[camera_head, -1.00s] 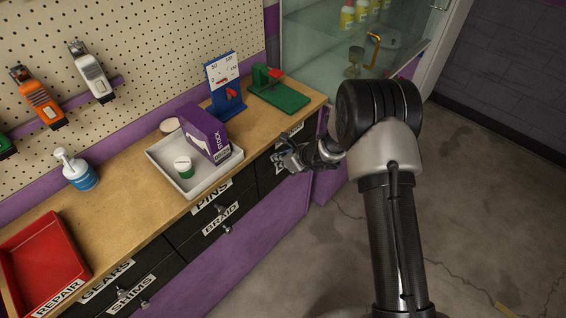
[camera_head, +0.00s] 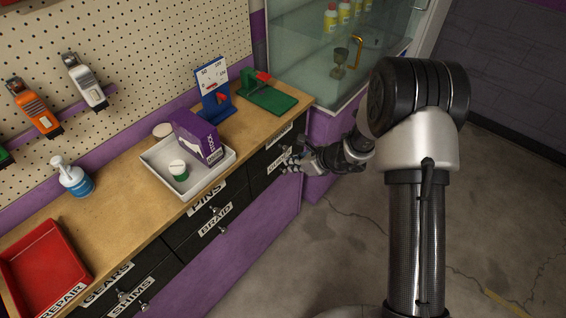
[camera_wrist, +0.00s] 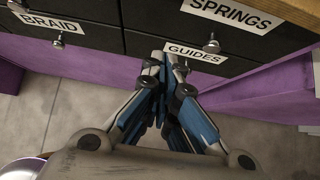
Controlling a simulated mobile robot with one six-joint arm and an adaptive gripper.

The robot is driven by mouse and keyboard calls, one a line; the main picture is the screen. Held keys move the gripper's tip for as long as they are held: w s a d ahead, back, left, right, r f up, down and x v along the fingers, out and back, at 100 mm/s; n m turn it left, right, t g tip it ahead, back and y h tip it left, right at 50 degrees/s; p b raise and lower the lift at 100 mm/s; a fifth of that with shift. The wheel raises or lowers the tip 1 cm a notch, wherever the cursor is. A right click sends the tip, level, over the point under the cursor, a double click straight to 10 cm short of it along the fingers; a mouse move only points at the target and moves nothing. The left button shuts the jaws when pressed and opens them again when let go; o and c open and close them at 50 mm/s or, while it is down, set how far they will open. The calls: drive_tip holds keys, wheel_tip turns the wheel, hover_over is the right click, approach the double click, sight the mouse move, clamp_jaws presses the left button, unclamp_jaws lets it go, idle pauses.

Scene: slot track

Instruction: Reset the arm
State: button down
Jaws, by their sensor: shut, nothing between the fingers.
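My gripper (camera_head: 290,161) is shut and empty, in front of the drawers at the right end of the workbench. My arm reaches to it from the right side of the head view. In the wrist view my gripper (camera_wrist: 164,62) has its fingertips together, just below and left of the GUIDES label (camera_wrist: 196,54) on a black drawer. I cannot tell whether the fingertips touch the drawer front.
A glass cabinet (camera_head: 300,55) stands behind. Floor (camera_head: 335,250) is open at right.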

drive_tip(key=shift+v, duration=0.85)
drive_tip(key=s+r+n+g, duration=0.1)
drive_tip(key=s+r+n, duration=0.6)
drive_tip(key=r, duration=0.4)
drive_tip(key=s+r+n+g, duration=0.1)
drive_tip(key=s+r+n, duration=0.65)
drive_tip(key=r, duration=0.35)
drive_tip(key=s+d+r+n+h, duration=0.2)
drive_tip(key=s+d+n+h, duration=0.1)
drive_tip(key=s+d+n, duration=0.2)
drive_tip(key=s+d+r+n+t+h, duration=0.1)
drive_tip(key=s+d+r+n+h, duration=0.2)
drive_tip(key=s+d, duration=0.5)
drive_tip(key=s+n+h, duration=0.1)
drive_tip(key=s+n, duration=0.1)
drive_tip(key=s, duration=0.4)
drive_tip(key=shift+s+d+r+n, duration=0.25)
drive_tip(key=shift+d+n, duration=0.1)
drive_tip(key=shift+d, duration=0.05)
